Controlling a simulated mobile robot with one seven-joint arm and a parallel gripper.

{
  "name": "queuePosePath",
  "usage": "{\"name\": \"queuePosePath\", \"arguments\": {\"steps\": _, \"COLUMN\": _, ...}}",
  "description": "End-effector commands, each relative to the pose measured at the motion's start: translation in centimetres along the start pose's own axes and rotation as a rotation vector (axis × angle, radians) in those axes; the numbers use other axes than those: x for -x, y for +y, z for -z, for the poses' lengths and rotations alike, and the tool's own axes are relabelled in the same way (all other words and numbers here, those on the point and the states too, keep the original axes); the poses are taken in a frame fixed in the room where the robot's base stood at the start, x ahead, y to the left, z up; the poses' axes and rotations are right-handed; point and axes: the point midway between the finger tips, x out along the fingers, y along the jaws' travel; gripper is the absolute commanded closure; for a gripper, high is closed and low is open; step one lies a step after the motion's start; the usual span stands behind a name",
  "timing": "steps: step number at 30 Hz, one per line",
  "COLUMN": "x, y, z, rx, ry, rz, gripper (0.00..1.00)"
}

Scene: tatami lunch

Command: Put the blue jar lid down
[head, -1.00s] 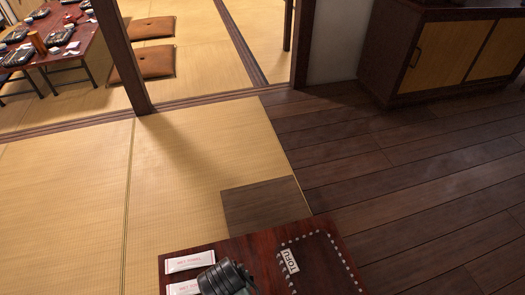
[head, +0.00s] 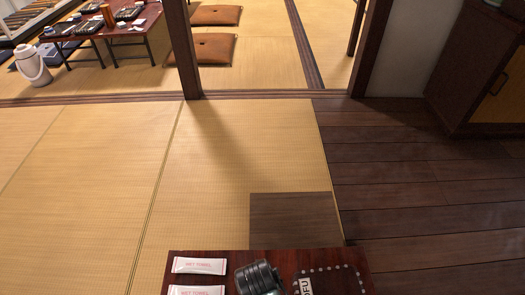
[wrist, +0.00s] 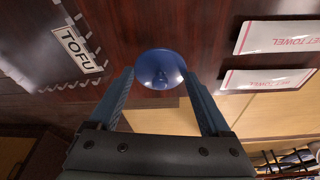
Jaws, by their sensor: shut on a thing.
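The blue jar lid (wrist: 160,68) is round with a small knob at its middle, and shows in the wrist view over the dark red table (wrist: 205,25). My gripper (wrist: 159,78) is shut on it, with one fingertip at each side of its rim. I cannot tell whether the lid touches the table or hangs just above it. In the head view dark parts of my arm show at the bottom edge over the table (head: 215,257); the lid is hidden there.
Two wet towel packets (head: 200,265) lie on the table's left part. A TOFU label (wrist: 78,49) beside a dotted outline lies on the other side of my gripper. Tatami (head: 100,180) and dark floorboards (head: 430,200) lie beyond. A white jug (head: 34,68) stands far left.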

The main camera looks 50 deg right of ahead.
Motion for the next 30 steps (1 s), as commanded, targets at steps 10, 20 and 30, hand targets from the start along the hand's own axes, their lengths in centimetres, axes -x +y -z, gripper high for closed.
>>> {"name": "queuePosePath", "arguments": {"steps": 10, "x": -2.5, "y": 0.0, "z": -0.7, "rx": 0.000, "ry": 0.001, "rz": 0.000, "gripper": 0.71}}
{"name": "queuePosePath", "arguments": {"steps": 20, "x": -2.7, "y": 0.0, "z": -0.7, "rx": 0.000, "ry": 0.000, "rz": 0.000, "gripper": 0.00}}
{"name": "queuePosePath", "arguments": {"steps": 30, "x": -1.4, "y": 0.0, "z": -0.6, "rx": 0.000, "ry": 0.001, "rz": 0.000, "gripper": 0.00}}
